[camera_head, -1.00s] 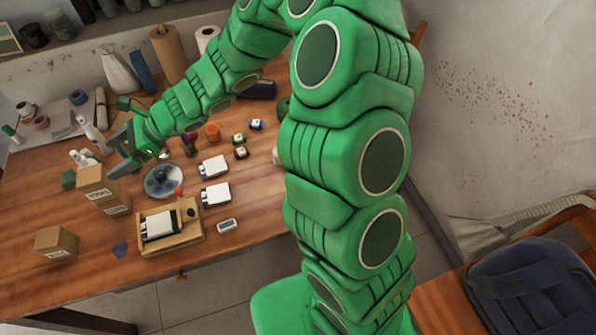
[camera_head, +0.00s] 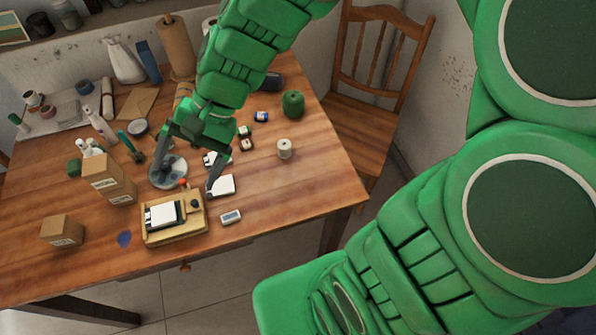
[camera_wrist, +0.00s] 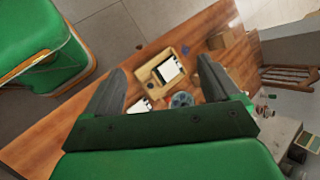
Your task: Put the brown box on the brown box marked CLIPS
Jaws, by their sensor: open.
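A brown box (camera_head: 103,170) with a pale label rests on or overlaps another brown box (camera_head: 122,191) at the left of the table in the head view. A third brown box (camera_head: 62,231) stands alone near the table's front left. The labels are too small to read, so I cannot tell which is marked CLIPS. My gripper (camera_head: 185,183) is open and empty, its fingers pointing down above the table, right of the paired boxes. In the wrist view my gripper (camera_wrist: 161,65) has its fingers apart, with a brown box (camera_wrist: 221,40) beyond them to the upper right.
A wooden tray (camera_head: 172,237) holding a white-topped item lies just in front of my gripper. A round grey dish (camera_head: 167,171) lies beneath it. Bottles and a paper roll (camera_head: 175,48) stand at the back. The right front of the table (camera_head: 310,190) is clear.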

